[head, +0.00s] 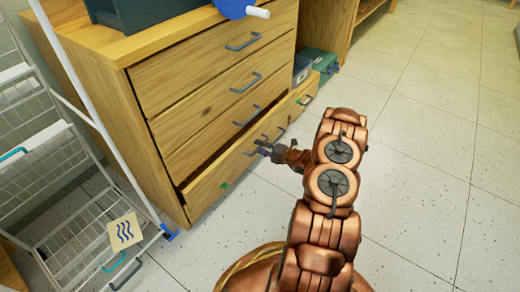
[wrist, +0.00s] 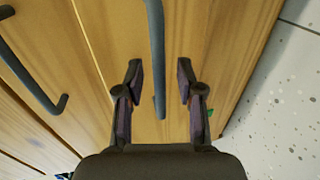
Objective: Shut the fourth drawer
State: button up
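The wooden chest (head: 140,92) has stacked drawers with grey bar handles. The bottom, fourth drawer (head: 208,190) stands partly pulled out, with a dark gap above its front; the drawers above look shut. My gripper (head: 266,146) is low at this drawer's front, near its handle. In the wrist view my gripper (wrist: 160,77) is open, with a finger on each side of the grey handle (wrist: 157,50) of the drawer front (wrist: 222,45). I see a space between the handle and both fingers. The drawer's inside is mostly hidden.
A white wire rack (head: 75,225) on a wheeled frame stands left of the chest. A green box (head: 320,58) and a grey bin (head: 301,70) stand beyond the drawer's far end. Tiled floor (head: 430,150) is clear to the right.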

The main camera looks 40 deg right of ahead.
jog(key=shift+w+a, duration=0.1)
jog(key=shift+w, duration=0.1)
grip_shut()
dwell(0.6)
